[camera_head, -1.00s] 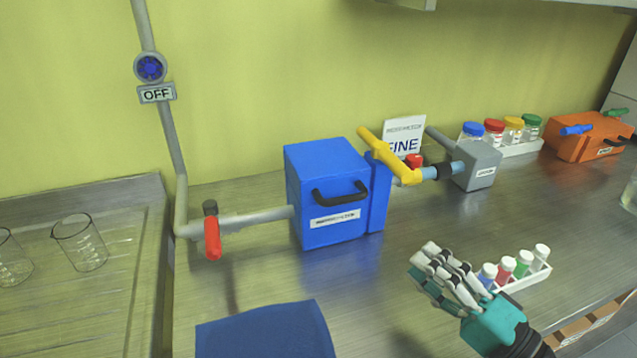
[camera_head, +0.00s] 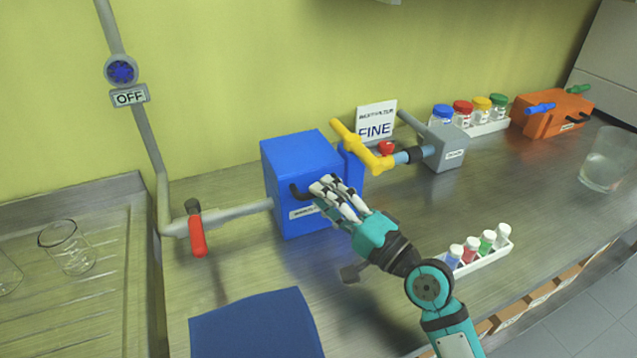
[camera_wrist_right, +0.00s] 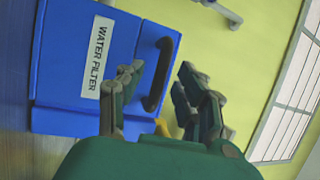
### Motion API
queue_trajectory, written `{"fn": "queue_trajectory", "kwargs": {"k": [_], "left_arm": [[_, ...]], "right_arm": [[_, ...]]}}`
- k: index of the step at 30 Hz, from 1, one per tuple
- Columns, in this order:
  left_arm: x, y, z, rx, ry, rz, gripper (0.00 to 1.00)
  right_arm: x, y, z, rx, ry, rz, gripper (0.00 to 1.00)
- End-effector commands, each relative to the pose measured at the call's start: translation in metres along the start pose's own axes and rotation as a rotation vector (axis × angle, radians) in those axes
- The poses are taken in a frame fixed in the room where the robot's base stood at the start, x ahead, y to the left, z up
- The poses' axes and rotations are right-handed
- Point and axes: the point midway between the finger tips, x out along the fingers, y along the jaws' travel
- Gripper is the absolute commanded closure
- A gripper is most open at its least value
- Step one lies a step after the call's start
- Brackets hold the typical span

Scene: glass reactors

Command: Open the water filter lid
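The water filter (camera_head: 300,160) is a blue box on the counter, labelled "WATER FILTER" in the wrist view (camera_wrist_right: 70,55). Its black handle (camera_head: 295,191) is on the front face; my fingers partly cover it in the head view. In the wrist view the handle (camera_wrist_right: 157,85) lies between my fingers. The lid looks shut. My right gripper (camera_head: 328,182) is in front of the box with its fingers at the handle. The fingers look apart on either side of the handle in the wrist view (camera_wrist_right: 160,72); contact cannot be told. My left gripper is not in view.
A grey pipe with a red valve lever (camera_head: 197,236) joins the box at left. A yellow lever (camera_head: 362,147) stands close at right. A rack of small vials (camera_head: 480,255) sits beside my right arm. A blue panel (camera_head: 255,325) is in front.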

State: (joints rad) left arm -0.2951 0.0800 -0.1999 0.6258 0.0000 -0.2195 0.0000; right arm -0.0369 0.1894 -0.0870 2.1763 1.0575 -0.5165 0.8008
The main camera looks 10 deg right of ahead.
Motion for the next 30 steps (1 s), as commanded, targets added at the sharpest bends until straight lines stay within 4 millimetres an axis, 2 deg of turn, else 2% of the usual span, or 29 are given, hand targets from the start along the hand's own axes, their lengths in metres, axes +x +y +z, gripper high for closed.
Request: {"fn": "queue_trajectory", "kwargs": {"k": [1,6,15,24,30], "left_arm": [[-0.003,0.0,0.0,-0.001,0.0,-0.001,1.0],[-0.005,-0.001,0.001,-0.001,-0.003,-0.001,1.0],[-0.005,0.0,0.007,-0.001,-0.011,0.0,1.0],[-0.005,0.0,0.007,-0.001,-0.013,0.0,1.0],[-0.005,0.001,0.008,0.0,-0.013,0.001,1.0]], "right_arm": [[0.007,-0.002,-0.001,0.002,0.001,-0.001,0.64],[0.019,0.0,0.0,0.0,0.001,0.0,0.64],[0.021,0.001,0.0,0.0,0.0,0.001,0.64],[0.021,0.001,0.0,0.0,0.001,0.001,1.0],[0.021,0.001,0.0,-0.001,0.0,0.002,1.0]]}}
